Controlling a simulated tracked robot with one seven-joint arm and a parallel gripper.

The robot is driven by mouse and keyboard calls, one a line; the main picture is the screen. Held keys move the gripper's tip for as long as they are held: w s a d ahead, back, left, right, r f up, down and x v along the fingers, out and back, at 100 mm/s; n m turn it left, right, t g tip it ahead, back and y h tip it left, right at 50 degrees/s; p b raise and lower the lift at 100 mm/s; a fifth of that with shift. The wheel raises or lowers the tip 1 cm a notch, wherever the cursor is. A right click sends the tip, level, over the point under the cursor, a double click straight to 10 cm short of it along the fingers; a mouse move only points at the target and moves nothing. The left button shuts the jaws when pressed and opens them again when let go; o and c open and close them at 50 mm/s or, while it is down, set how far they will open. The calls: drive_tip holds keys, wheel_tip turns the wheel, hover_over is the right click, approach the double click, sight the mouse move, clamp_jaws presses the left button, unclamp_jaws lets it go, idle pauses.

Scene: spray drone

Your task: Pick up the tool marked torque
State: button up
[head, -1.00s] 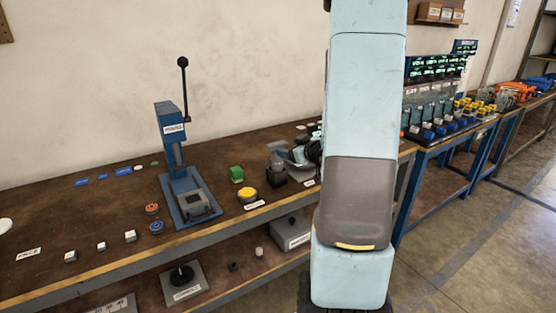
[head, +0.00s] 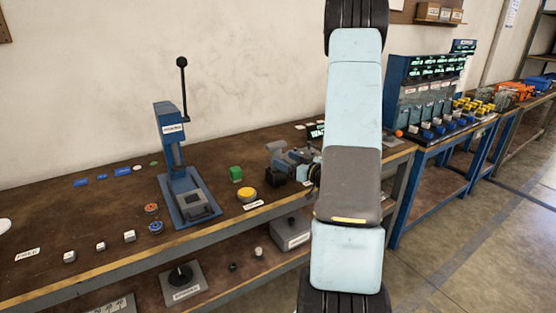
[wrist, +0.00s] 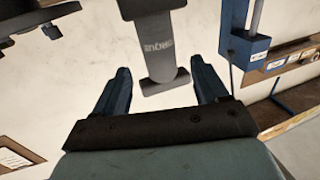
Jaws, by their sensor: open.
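The tool marked torque (wrist: 154,38) is dark grey, with a wide upper part and a narrower stem with a rounded end. Its lettering shows upside down in the wrist view. My gripper (wrist: 160,66) is open, with one blue finger on each side of the rounded lower end of the tool. A pale gap shows between each finger and the tool, and I see no contact. The tool's upper end is cut off by the picture edge. I cannot make out the tool in the head view, where my arm covers part of the bench.
A blue rack (head: 425,95) stands right of my arm. A blue post (wrist: 238,45) shows right of my gripper.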

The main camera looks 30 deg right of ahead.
sight(272, 153)
drive_tip(key=shift+x, duration=3.8)
drive_tip(key=shift+s+r, duration=0.1)
drive_tip(key=c, duration=1.2)
